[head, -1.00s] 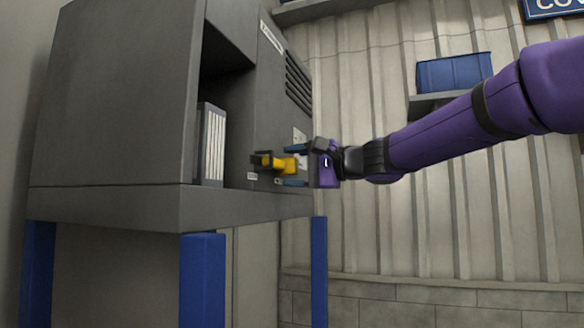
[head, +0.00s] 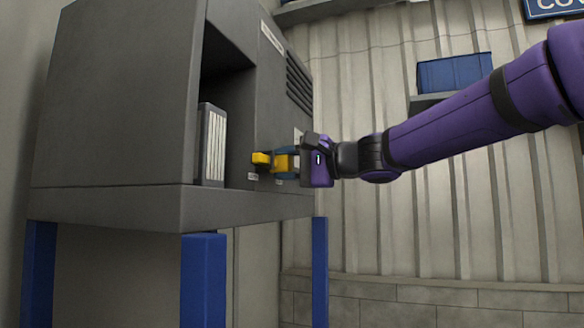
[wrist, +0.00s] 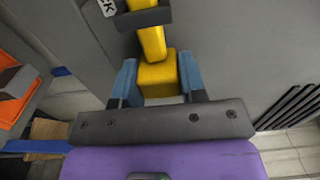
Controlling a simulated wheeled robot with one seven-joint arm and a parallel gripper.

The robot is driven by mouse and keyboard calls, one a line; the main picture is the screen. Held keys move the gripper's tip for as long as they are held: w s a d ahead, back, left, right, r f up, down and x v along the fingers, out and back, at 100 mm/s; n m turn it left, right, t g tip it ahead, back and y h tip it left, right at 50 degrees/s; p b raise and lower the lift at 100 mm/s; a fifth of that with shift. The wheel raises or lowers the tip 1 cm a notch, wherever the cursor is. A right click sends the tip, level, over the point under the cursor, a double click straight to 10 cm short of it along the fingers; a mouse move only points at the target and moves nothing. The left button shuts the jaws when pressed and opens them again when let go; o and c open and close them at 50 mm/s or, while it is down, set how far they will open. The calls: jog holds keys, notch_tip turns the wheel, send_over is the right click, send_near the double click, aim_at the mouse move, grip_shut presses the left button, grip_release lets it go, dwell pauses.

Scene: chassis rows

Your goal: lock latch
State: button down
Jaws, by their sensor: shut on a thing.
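The latch is a yellow bolt with a block-like handle (wrist: 157,78) on the front face of the grey cabinet. My gripper (wrist: 158,82) is shut on that handle, with a blue finger on each side of it. In the wrist view the bolt runs up from the handle and passes under a dark bracket (wrist: 144,19), its yellow end showing beyond. In the head view the yellow bolt end (head: 261,158) sticks out left of the bracket, and my gripper (head: 286,163) is at the handle. A white label ending in "CK" (wrist: 107,7) is beside the bracket, partly cut off.
The grey cabinet (head: 115,100) stands on blue legs (head: 203,275). Its open bay holds a ribbed module (head: 211,145). Vent slots (head: 299,80) are in the face above the latch. A blue bin (head: 455,73) sits on a wall shelf behind my arm.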

jog(key=s, duration=0.2)
jog(key=s+a, duration=0.1)
jog(key=s, duration=0.1)
jog(key=s+a, duration=0.1)
jog(key=shift+s+a, duration=0.25)
jog(key=shift+s, duration=0.15)
jog(key=shift+f, duration=0.1)
jog(key=c, duration=0.7)
grip_release()
jog(key=shift+s, duration=0.1)
send_near(267, 160)
jog(key=shift+v, duration=0.8)
jog(key=shift+s, duration=0.1)
